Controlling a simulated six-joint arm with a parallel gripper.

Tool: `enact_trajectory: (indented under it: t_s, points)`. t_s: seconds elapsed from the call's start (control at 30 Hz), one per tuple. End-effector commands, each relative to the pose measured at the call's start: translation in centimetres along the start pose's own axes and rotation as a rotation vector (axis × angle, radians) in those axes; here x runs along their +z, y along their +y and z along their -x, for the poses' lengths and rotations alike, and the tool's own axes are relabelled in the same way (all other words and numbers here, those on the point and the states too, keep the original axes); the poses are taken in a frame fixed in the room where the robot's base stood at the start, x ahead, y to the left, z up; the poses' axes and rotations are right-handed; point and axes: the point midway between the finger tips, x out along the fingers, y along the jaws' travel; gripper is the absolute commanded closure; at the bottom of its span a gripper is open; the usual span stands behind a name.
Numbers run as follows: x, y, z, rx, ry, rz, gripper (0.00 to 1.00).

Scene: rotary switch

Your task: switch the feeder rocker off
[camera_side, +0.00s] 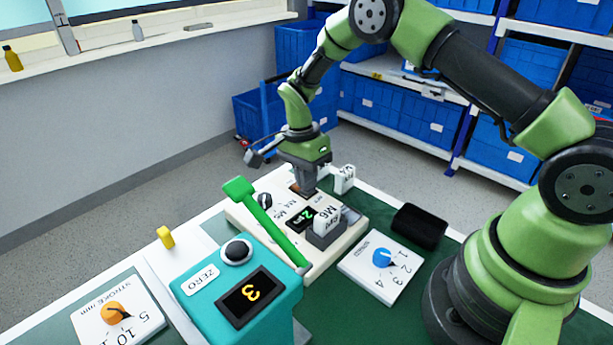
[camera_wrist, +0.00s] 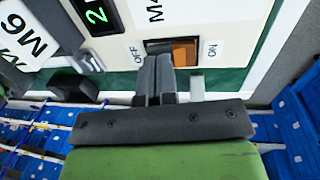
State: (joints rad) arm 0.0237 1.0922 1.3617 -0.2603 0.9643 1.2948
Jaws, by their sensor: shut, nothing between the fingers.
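The feeder rocker (camera_wrist: 186,52) is in the upper middle of the wrist view, set in a cream panel (camera_wrist: 225,25). OFF is printed on its left and ON on its right. Its right part shows orange-brown; its left part is dark and partly hidden by my fingers. My gripper (camera_wrist: 158,62) is shut and empty, with its fingertips over the OFF side of the rocker. I cannot tell whether they touch it. In the side view my gripper (camera_side: 306,190) points down at the far part of the cream panel, and the rocker is mostly hidden there.
The panel carries a green-lit display (camera_side: 301,219) and a white block marked M6 (camera_side: 327,219). Another white block (camera_side: 344,178) stands close to my gripper. A green lever (camera_side: 262,220) rises beside a teal box (camera_side: 206,305). A blue dial (camera_side: 382,258) and black box (camera_side: 419,226) lie right.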

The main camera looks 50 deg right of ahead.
Motion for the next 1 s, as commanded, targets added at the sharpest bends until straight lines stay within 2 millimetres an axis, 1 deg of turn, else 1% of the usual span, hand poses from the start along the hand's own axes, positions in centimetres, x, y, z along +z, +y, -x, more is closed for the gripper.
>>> enact_trajectory:
  t_s: [0.17,0.23,0.47,0.8,1.0]
  points:
    - [0.0,0.0,-0.1,0.001,0.000,0.000,1.00]
    - [0.0,0.2,-0.7,0.004,0.000,0.001,1.00]
    - [0.0,0.2,-0.8,0.004,0.001,0.002,1.00]
    - [0.0,-1.2,-0.3,-0.003,0.001,0.005,1.00]
    - [0.0,-1.4,-0.1,-0.001,0.001,0.003,1.00]
